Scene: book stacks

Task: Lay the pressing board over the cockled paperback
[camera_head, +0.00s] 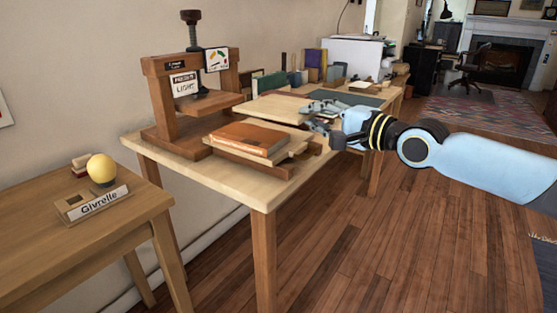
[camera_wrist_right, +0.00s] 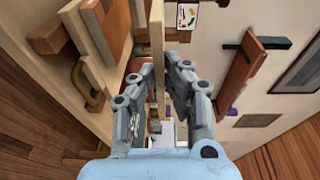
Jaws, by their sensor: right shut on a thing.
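My right gripper (camera_head: 318,112) is shut on the near right edge of a flat pale wooden board (camera_head: 268,108), the pressing board. In the right wrist view the board (camera_wrist_right: 157,45) shows edge-on between the two fingers of the gripper (camera_wrist_right: 158,85). The orange-brown paperback (camera_head: 248,138) lies flat on a pale board at the near end of the workbench. It also shows at upper left in the right wrist view (camera_wrist_right: 115,30). The held board is behind the paperback in the head view and apart from it, with nothing on top of the paperback. My left gripper is in neither view.
A wooden screw press (camera_head: 190,95) with a "LIGHT" card stands left of the paperback on the workbench (camera_head: 262,192). Upright books (camera_head: 270,84) and a dark mat (camera_head: 345,97) are farther back. A lower side table (camera_head: 80,245) holds a yellow ball (camera_head: 101,169) and a nameplate.

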